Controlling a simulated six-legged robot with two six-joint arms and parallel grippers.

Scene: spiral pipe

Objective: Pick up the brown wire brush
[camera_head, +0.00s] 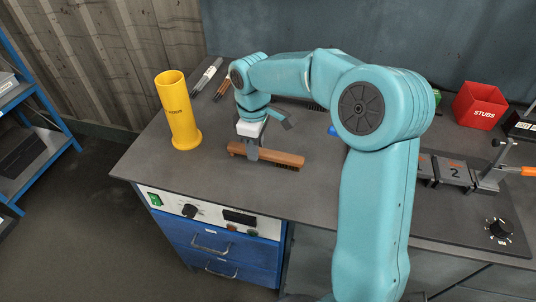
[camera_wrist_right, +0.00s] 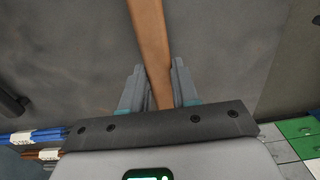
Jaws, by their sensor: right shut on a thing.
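The brown wire brush (camera_head: 284,158) lies along the left part of the dark bench top in the head view, its bristles facing down. My right gripper (camera_head: 252,152) comes down onto it from above, left of its middle. In the right wrist view the brush's wooden back (camera_wrist_right: 150,40) runs between the two fingers (camera_wrist_right: 158,92), which are shut on it. The brush looks at or very near the bench surface; I cannot tell whether there is a gap under it. My left gripper is not in view.
A yellow tube (camera_head: 180,115) stands at the bench's left end. Several rods (camera_head: 208,76) lie behind it. A red STUBS box (camera_head: 479,106) and a grey block marked 2 (camera_head: 452,171) are at right. The bench (camera_head: 190,182) is clear in front of the brush.

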